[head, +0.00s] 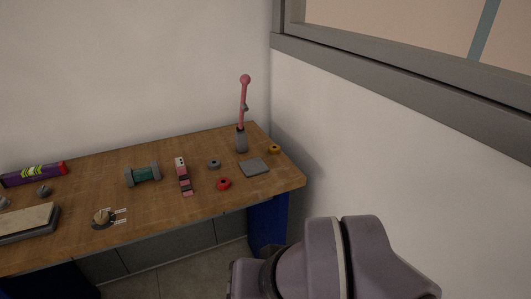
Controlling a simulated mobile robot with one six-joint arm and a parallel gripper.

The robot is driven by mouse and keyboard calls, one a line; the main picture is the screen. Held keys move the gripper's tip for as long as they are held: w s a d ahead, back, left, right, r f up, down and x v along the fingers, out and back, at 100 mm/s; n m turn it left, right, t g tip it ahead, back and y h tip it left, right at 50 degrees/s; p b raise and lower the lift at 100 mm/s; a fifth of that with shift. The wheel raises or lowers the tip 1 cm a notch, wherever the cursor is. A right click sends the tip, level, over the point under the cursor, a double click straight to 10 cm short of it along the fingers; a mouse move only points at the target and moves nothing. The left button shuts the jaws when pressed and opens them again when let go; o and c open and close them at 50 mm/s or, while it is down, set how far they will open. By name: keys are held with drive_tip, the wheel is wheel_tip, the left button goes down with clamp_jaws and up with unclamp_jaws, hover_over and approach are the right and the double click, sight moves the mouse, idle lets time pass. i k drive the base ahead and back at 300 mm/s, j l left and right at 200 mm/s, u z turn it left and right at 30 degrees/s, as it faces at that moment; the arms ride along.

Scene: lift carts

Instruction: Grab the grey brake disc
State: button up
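I cannot tell for certain which thing is the grey brake disc. Several small grey round things lie on the wooden workbench (70,238). One is a small grey ring-like piece (214,164) towards the right. One is a darker grey round piece (43,191) at the left. A wider brownish-grey round piece (102,218) with thin pale prongs lies near the front edge. My purple-grey arm fills the lower right, in front of the bench's right end. My gripper is not in view.
Around them are a green-and-grey cylinder (142,174), a pink-and-black bar (183,177), a red ring (224,184), a yellow ring (274,149), a flat grey plate (254,167) and a tall pink tool in a holder (241,140). Walls stand behind and right.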

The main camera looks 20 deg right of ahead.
sight(214, 164)
drive_tip(key=i+l, duration=0.1)
drive_tip(key=i, duration=0.65)
drive_tip(key=i+l, duration=0.1)
drive_tip(key=i, duration=0.65)
